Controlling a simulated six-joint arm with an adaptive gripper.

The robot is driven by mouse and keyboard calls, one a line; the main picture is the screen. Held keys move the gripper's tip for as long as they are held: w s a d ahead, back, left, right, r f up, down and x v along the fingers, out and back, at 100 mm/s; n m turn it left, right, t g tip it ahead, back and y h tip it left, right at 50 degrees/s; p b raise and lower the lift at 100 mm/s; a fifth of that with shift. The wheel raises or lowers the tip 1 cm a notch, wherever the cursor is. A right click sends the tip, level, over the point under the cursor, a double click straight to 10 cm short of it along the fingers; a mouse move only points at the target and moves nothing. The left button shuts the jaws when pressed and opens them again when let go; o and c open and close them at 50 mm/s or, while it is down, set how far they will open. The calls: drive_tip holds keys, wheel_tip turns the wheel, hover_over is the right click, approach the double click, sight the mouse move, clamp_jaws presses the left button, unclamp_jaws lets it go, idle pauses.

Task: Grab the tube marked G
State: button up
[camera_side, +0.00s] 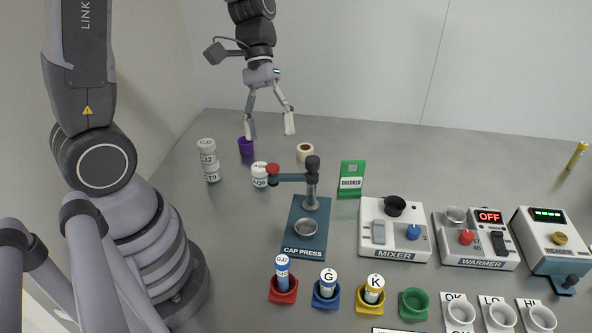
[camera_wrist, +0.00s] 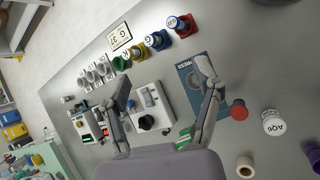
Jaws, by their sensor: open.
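The tube marked G (camera_side: 328,277) stands upright in a blue holder (camera_side: 326,297) at the front of the table, between the red and yellow holders. Its white cap with the letter faces up. In the wrist view the G tube (camera_wrist: 152,41) stands in the row at the top. My gripper (camera_side: 270,131) is open and empty, pointing down over the back left of the table, far behind the G tube. In the wrist view its two fingers (camera_wrist: 163,78) are spread wide, with nothing between them but the table and devices below.
Tubes stand in the red holder (camera_side: 283,289) and yellow holder (camera_side: 370,302); the green holder (camera_side: 413,304) looks empty. The cap press (camera_side: 305,240), with its raised arm, stands between my gripper and the row. The mixer (camera_side: 394,232) and warmer (camera_side: 476,241) are to the right.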

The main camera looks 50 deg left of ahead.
drive_tip(key=w+d+f+n+g+h, duration=0.1)
drive_tip(key=w+f+n+h, duration=0.1)
drive_tip(key=f, duration=0.3)
drive_tip(key=w+d+f+n+h, duration=0.1)
drive_tip(key=f+n+h, duration=0.15)
drive_tip(key=f, duration=0.25)
drive_tip(key=n+h, duration=0.3)
drive_tip(key=n, duration=0.2)
approach(325, 270)
drive_tip(key=shift+n+t, duration=0.25)
drive_tip(key=shift+t, duration=0.15)
drive_tip(key=x, duration=0.5)
drive_tip(key=shift+s+d, duration=0.2)
drive_tip(key=shift+s, duration=0.1)
drive_tip(key=shift+y, duration=0.25)
drive_tip(key=x, duration=0.5)
drive_tip(key=shift+d+f, duration=0.1)
drive_tip(key=shift+d, duration=0.3)
clamp_jaws()
